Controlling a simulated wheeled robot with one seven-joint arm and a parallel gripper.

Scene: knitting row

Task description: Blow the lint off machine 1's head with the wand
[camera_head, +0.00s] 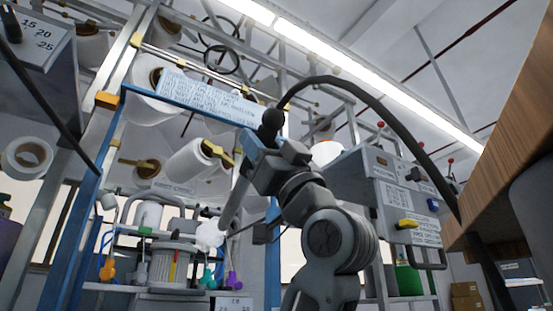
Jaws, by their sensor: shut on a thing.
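My gripper (262,157) is shut on the grey wand, in the middle of the view. The wand (235,204) slants down and left from it, and a black hose (372,94) arches away from its upper end to the right. A white fluffy clump of lint (209,235) shows at the wand's lower tip; I cannot tell whether they touch. Behind it, at lower left, is a knitting machine head (172,264) with a ribbed cylinder and coloured parts. My arm hides what lies to the right of the head. No machine number is legible.
A grey control box (400,195) with a yellow handle is at right. A wooden panel (508,130) fills the right edge.

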